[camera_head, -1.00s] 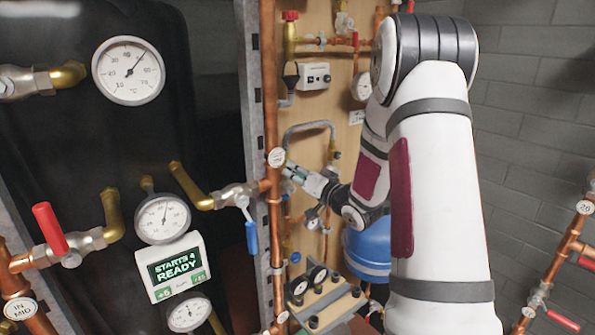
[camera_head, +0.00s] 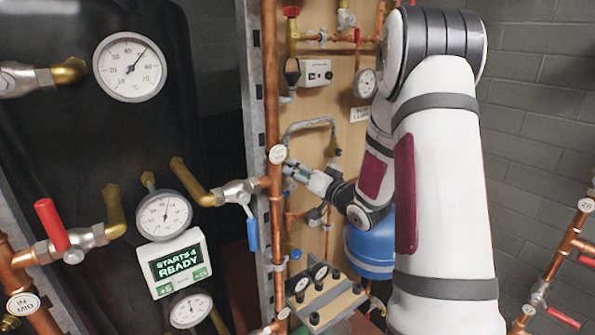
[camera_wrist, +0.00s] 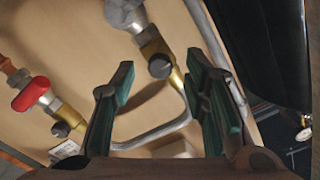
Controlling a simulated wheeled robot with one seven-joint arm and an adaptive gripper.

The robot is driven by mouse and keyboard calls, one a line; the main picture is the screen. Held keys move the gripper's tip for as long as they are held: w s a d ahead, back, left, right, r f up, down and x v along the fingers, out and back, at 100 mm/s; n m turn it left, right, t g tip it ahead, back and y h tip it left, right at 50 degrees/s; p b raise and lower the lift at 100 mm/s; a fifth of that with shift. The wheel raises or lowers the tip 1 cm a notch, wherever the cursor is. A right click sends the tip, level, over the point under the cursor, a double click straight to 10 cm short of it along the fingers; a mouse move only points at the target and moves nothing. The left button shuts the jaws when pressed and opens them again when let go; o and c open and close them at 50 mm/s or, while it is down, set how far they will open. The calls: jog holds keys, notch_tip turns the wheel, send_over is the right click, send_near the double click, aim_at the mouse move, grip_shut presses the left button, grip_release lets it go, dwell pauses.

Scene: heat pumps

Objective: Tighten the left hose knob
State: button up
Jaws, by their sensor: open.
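My gripper (camera_head: 290,169) is at the wooden panel, by the left end of the bent grey hose (camera_head: 308,124). In the wrist view my gripper (camera_wrist: 160,68) is open, with teal pads apart and nothing between them. A black knob (camera_wrist: 160,67) on a brass fitting shows beyond the fingertips, in line with the gap. A second black knob (camera_wrist: 62,129) sits on a brass fitting at the left, below a red handle (camera_wrist: 31,94). I cannot tell for certain which is the left hose knob. In the head view my gripper hides the hose's left end.
A copper pipe (camera_head: 271,90) and grey metal post (camera_head: 247,80) stand just left of my gripper. A blue-handled valve (camera_head: 251,233) sticks out lower left. A blue tank (camera_head: 369,250) and a block with gauges (camera_head: 330,303) lie below my arm.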

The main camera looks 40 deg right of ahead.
jog(key=s, duration=1)
jog(key=shift+s+d, duration=0.2)
jog(key=shift+s, duration=0.2)
